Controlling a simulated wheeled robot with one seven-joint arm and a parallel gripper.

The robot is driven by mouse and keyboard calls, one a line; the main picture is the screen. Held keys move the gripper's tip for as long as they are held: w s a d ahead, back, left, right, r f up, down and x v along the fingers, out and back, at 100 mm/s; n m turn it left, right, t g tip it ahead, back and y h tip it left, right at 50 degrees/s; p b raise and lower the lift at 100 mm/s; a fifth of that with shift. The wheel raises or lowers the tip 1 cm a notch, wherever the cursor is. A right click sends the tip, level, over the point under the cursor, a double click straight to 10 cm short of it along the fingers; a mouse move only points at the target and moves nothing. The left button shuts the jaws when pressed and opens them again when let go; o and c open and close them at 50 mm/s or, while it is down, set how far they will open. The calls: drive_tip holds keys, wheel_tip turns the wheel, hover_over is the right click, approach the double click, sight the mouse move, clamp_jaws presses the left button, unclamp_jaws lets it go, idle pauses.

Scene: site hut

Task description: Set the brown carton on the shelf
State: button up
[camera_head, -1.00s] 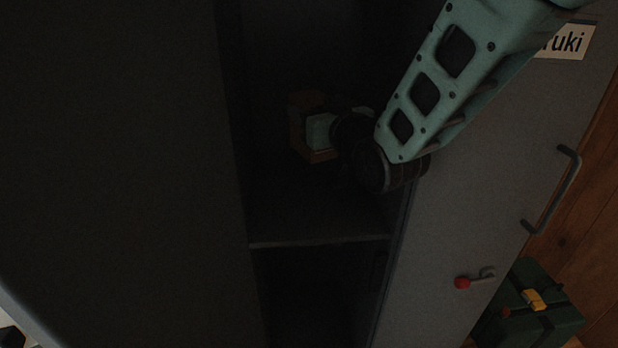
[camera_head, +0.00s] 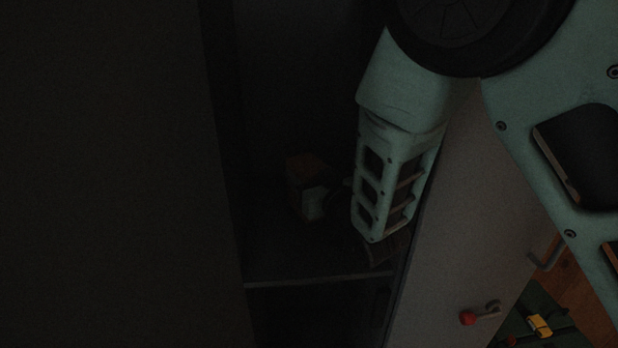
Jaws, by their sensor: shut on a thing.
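The brown carton (camera_head: 303,168) is inside the dark locker, above the shelf (camera_head: 320,262). It is dim, and I cannot tell whether its underside touches the shelf. My gripper (camera_head: 312,200) is at the carton's front, shut on it. The fingertips are mostly hidden in shadow and against the carton. My arm reaches in from the upper right and covers the right part of the opening.
A dark panel (camera_head: 100,180) fills the left. A green case (camera_head: 530,312) with a yellow latch lies at lower right.

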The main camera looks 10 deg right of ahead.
drive_tip(key=shift+f, duration=0.6)
drive_tip(key=shift+f+b, duration=0.3)
drive_tip(key=shift+b, duration=0.1)
drive_tip(key=shift+s+f, duration=0.1)
drive_tip(key=shift+f, duration=0.1)
